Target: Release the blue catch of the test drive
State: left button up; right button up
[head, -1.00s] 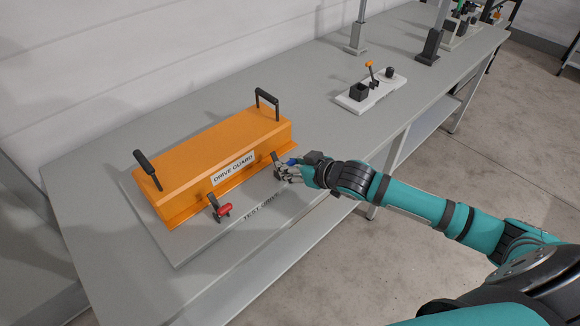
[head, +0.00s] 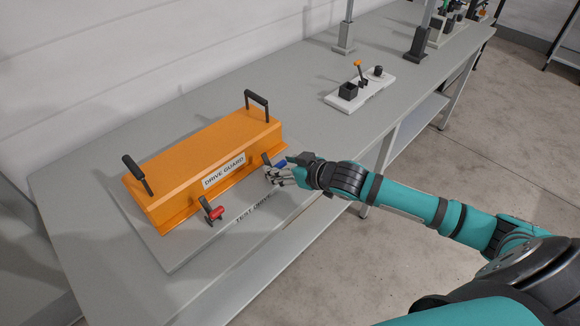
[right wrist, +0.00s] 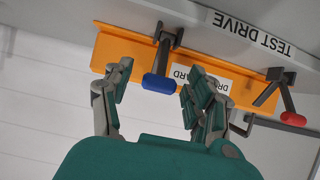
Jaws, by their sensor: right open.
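The orange drive guard (head: 203,166) sits on a grey plate marked TEST DRIVE on the bench. The blue catch (head: 281,164) is at the guard's right front, partly hidden by my right gripper (head: 274,174). In the right wrist view, the blue catch handle (right wrist: 160,83) shows between the two spread fingers of my right gripper (right wrist: 152,92), with a gap to each side. My right gripper is open and not closed on it. The red catch (head: 215,212) is at the guard's left front; it also shows in the right wrist view (right wrist: 293,118). My left gripper is not in view.
Two black handles stand on the guard, one left (head: 138,174) and one right (head: 257,99). A white block with small fittings (head: 360,92) lies farther back on the bench (head: 300,126). Grey posts stand behind it. Bare bench lies between guard and block.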

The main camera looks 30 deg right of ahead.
jog(key=v, duration=1.1)
jog(key=shift+s+r, duration=0.25)
jog(key=shift+s, duration=0.05)
jog(key=shift+d, duration=0.15)
jog(key=shift+f, duration=0.1)
jog(key=d+f+m+g+h, duration=0.1)
jog(key=d+f+h, duration=0.1)
jog(key=d+f, duration=0.45)
jog(key=s+d+f+m+h, duration=0.1)
jog(key=d+f, duration=0.2)
jog(key=f, duration=0.7)
jog(key=d+f+m+g+h, duration=0.15)
jog(key=d+f, duration=0.25)
jog(key=f, duration=0.4)
jog(key=s+f+g, duration=0.3)
jog(key=s+f, duration=0.8)
jog(key=f, duration=0.5)
jog(key=s+a+f+g, duration=0.1)
jog(key=s+a+f, duration=0.4)
jog(key=s, duration=0.3)
jog(key=s+a+f+n+g, duration=0.1)
jog(key=s+a+f+g, duration=0.1)
jog(key=s+a+f, duration=0.3)
jog(key=s+a+f+n+g, duration=0.1)
jog(key=s+a+f, duration=0.4)
jog(key=s, duration=0.8)
jog(key=shift+a+f+g, duration=0.25)
jog(key=shift+a+g, duration=0.3)
jog(key=shift+a, duration=0.6)
